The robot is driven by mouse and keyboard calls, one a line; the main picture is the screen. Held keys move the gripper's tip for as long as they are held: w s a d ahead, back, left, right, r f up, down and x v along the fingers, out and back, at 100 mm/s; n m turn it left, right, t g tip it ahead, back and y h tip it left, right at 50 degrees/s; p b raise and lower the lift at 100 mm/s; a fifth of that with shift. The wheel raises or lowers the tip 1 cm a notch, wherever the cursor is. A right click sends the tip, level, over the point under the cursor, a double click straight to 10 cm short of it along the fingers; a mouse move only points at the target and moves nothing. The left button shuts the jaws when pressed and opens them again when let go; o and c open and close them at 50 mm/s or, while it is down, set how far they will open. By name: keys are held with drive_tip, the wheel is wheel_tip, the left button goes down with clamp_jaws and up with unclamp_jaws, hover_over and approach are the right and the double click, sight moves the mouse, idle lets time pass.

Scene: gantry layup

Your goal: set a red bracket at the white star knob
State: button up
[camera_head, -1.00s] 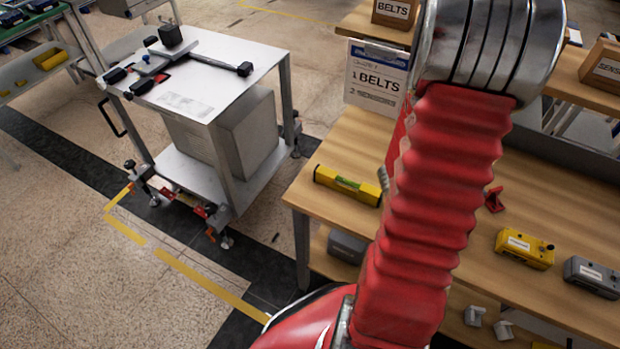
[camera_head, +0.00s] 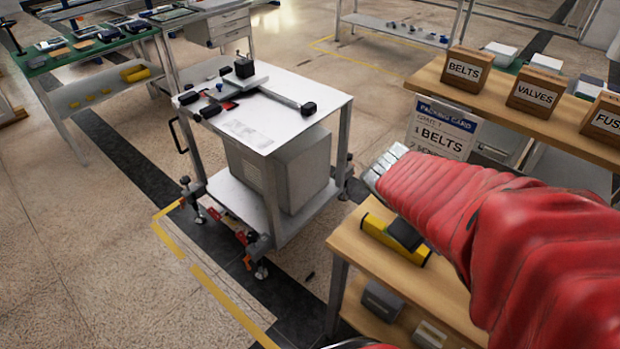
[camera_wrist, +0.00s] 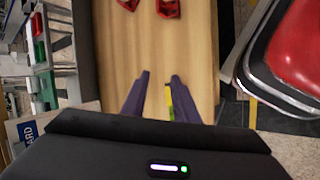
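Two red brackets lie on the wooden bench (camera_wrist: 200,40) at the top of the wrist view, one right of centre (camera_wrist: 168,8) and one left of it (camera_wrist: 129,3), cut by the edge. My gripper (camera_wrist: 157,85) has its two dark fingers spread apart over the bench, with nothing seen between the tips. The brackets are beyond the fingertips, apart from them. In the head view my red-sleeved arm covers much of the bench, so the brackets are hidden there. I cannot make out a white star knob in either view.
A yellow level (camera_head: 376,229) lies near the bench's left end, partly hidden. A white cart (camera_head: 262,135) with a black-and-red fixture on top stands left of the bench. Boxes marked BELTS (camera_head: 466,72) and VALVES (camera_head: 533,92) sit on a shelf behind.

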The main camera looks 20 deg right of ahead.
drive_tip(key=w+a+r+m+t+y, duration=0.1)
drive_tip(key=w+a+r+t+y, duration=0.1)
drive_tip(key=a, duration=0.9)
drive_tip(key=w+a+r+m+t+y, duration=0.1)
drive_tip(key=a+r+t+y, duration=0.3)
drive_tip(key=a, duration=0.8)
drive_tip(key=shift+w+r+m+y, duration=0.3)
drive_tip(key=shift+w+r+y, duration=0.3)
drive_tip(key=shift+r, duration=0.25)
drive_tip(key=shift+o, duration=0.3)
drive_tip(key=shift+s+d, duration=0.1)
